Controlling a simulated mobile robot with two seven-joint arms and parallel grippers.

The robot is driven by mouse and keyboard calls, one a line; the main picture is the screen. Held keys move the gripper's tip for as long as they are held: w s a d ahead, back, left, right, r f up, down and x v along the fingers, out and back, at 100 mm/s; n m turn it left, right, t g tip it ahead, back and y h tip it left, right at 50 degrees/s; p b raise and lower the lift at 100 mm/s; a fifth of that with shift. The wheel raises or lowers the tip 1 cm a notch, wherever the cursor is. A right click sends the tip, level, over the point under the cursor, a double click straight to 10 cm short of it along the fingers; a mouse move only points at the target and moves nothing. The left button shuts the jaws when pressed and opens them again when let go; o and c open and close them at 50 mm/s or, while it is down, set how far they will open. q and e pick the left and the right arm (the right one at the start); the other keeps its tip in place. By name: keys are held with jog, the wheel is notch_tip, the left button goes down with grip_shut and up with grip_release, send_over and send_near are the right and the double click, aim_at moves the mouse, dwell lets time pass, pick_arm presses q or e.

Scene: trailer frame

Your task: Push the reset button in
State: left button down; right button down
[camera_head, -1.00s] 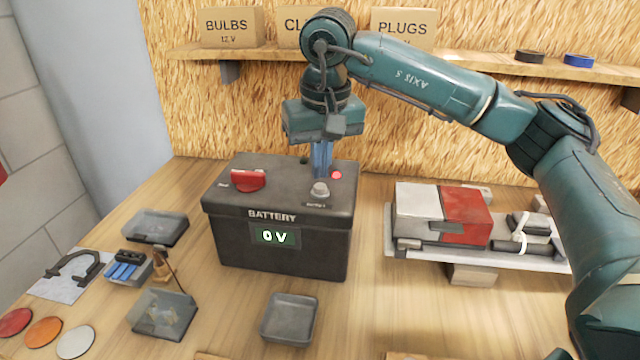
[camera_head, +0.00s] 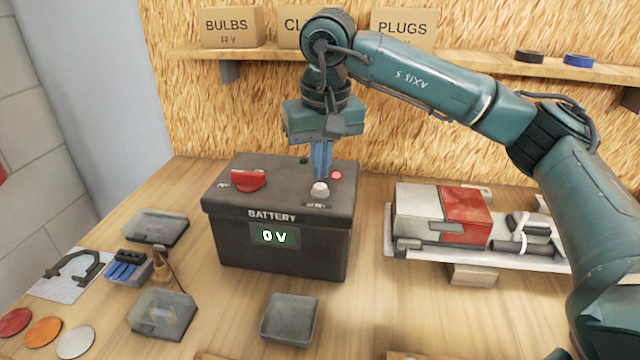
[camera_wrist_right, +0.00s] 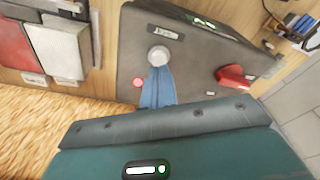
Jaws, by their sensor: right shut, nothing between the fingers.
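The black battery box (camera_head: 230,212) stands on the bench, its front display reading 0 V. A round pale button (camera_head: 320,189) sits on its top near the front right, beside a small label I cannot read. It also shows in the wrist view (camera_wrist_right: 158,55). My right gripper (camera_head: 322,175) points down, its blue fingers shut and empty. In the wrist view the fingertips (camera_wrist_right: 157,70) are right by the button's edge; I cannot tell whether they touch it. A small red-pink dot (camera_head: 337,175) is close to the fingers. My left gripper is not in view.
A red switch (camera_head: 248,180) is on the battery's top left. Grey trays (camera_head: 288,318) and a blue-filled holder (camera_head: 128,268) lie in front and left. A red and white box (camera_head: 445,212) is at right. A shelf with cartons (camera_head: 232,27) runs behind.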

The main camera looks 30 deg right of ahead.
aim_at(321, 187)
jog(key=shift+f+b, duration=0.8)
jog(key=shift+f, duration=0.4)
dwell(0.4)
jog(key=shift+r, duration=0.15)
notch_tip(321, 187, up, 7)
jog(key=p, duration=0.5)
dwell(0.4)
dwell(0.4)
